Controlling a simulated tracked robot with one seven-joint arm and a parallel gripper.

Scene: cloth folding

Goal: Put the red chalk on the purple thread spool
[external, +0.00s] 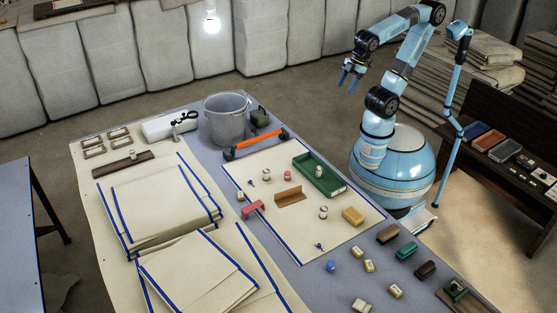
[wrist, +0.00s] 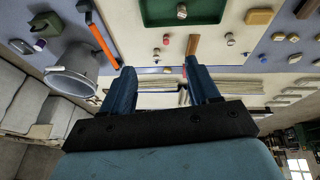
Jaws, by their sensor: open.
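My gripper (external: 350,84) is raised above the back of the work table, beside the bucket side. In the wrist view its two blue fingers (wrist: 159,73) are spread apart with nothing between them. A small red piece (wrist: 166,39), likely the red chalk, lies on the cream cloth near the tray. I cannot make out for sure which is the purple thread spool; a small purplish object (wrist: 39,45) lies beyond the bucket.
A green tray (external: 336,188) holds a small spool. A brown angle piece (external: 291,196), red bracket (external: 253,209), and yellow block (external: 353,216) lie nearby. Folded cloths (external: 150,205) fill the left.

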